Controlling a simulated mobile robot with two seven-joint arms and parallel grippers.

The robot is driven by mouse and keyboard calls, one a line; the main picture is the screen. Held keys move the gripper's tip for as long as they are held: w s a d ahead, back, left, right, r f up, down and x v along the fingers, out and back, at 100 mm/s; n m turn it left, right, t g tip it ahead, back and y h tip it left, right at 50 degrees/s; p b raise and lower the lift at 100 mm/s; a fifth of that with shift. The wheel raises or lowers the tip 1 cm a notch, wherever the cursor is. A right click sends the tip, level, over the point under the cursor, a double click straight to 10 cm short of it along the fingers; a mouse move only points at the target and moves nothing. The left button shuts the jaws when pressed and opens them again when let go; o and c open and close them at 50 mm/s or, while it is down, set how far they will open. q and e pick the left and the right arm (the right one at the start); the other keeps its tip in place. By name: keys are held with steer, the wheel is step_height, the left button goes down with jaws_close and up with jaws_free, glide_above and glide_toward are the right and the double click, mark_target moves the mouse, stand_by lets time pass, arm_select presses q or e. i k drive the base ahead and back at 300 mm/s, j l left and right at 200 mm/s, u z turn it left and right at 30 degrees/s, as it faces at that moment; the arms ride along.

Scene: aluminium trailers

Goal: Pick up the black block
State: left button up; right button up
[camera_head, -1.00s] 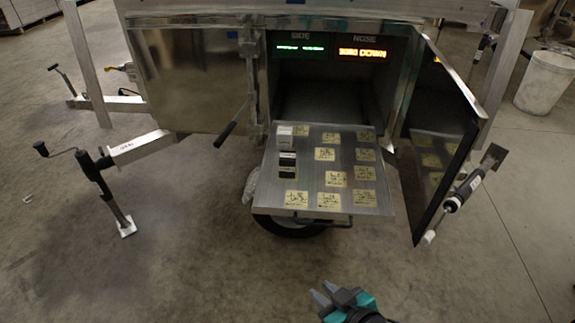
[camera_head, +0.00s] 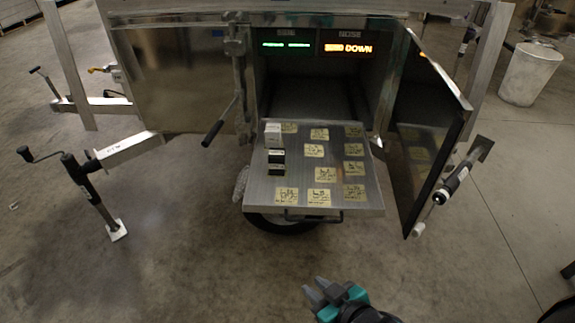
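A black block (camera_head: 277,158) with a pale top edge stands near the left side of the pulled-out metal tray (camera_head: 255,190). A similar dark block (camera_head: 276,172) stands just in front of it. A white block (camera_head: 273,136) stands just behind it. My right gripper (camera_head: 313,288) is at the bottom centre, in front of the tray and apart from it. Its two grey fingers are slightly spread, with nothing visible between them. My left gripper is not in view.
Several yellow labels (camera_head: 319,197) lie on the tray. An open metal door (camera_head: 430,130) stands to its right, with a strut beside it. A lever handle (camera_head: 219,124) hangs at the left. A jack stand (camera_head: 95,200) is farther left. The floor in front is clear.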

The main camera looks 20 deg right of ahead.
mark_target(276, 158)
steer(key=i+z, duration=0.1)
steer(key=z, duration=0.65)
steer(key=i+j+z, duration=0.25)
steer(key=j+z, duration=0.45)
steer(key=i+j+z, duration=0.1)
steer(key=j, duration=0.35)
steer(key=i+j+z, duration=0.1)
steer(key=j, duration=0.4)
steer(key=i+j+z, duration=0.1)
steer(key=j, duration=0.35)
steer(key=i+j+z, duration=0.1)
steer(key=j, duration=0.4)
